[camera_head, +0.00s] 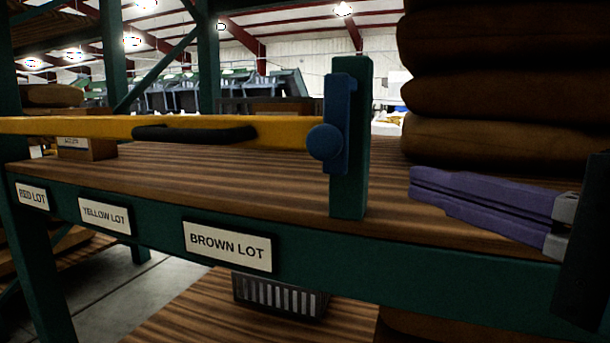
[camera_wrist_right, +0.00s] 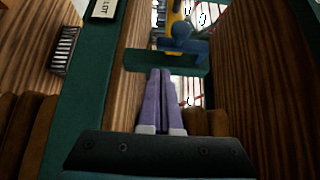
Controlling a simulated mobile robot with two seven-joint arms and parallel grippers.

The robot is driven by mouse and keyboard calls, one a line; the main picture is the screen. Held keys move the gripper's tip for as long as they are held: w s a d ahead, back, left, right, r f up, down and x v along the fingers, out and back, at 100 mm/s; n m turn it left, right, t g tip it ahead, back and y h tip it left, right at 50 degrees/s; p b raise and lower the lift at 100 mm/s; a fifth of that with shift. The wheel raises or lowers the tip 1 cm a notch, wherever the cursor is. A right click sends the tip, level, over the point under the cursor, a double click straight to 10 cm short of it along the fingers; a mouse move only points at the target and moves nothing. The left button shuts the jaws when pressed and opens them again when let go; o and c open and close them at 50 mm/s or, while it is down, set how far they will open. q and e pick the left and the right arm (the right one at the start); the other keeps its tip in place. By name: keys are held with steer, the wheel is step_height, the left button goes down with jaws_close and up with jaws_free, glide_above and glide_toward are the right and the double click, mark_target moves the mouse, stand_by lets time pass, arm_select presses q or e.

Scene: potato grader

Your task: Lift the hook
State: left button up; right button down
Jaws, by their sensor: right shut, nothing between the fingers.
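A yellow bar (camera_head: 90,127) with a black grip (camera_head: 195,133) runs across the front of the shelf to a green post (camera_head: 349,190). At the post, a blue upright piece with a round knob (camera_head: 337,125) meets the bar's end; I take this blue piece to be the hook. It also shows in the right wrist view (camera_wrist_right: 185,40), beyond my fingertips. My right gripper (camera_head: 414,183), with purple fingers, is shut and empty. It is to the right of the post and lower than the knob, apart from both. My left gripper is not in view.
Stacked brown sacks (camera_head: 500,90) stand at the right, above and behind my right gripper. The wooden shelf (camera_head: 240,180) is mostly clear, with a small box (camera_head: 85,150) at its left. Its green front edge carries labels such as BROWN LOT (camera_head: 228,245). A dark crate (camera_head: 280,296) sits below.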

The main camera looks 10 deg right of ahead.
mark_target(330, 127)
steer(key=x, duration=0.8)
steer(key=shift+w+a, duration=0.1)
steer(key=shift+w, duration=0.05)
steer(key=shift+a+r+p, duration=0.1)
steer(key=shift+r+p, duration=0.05)
steer(key=shift+p, duration=0.15)
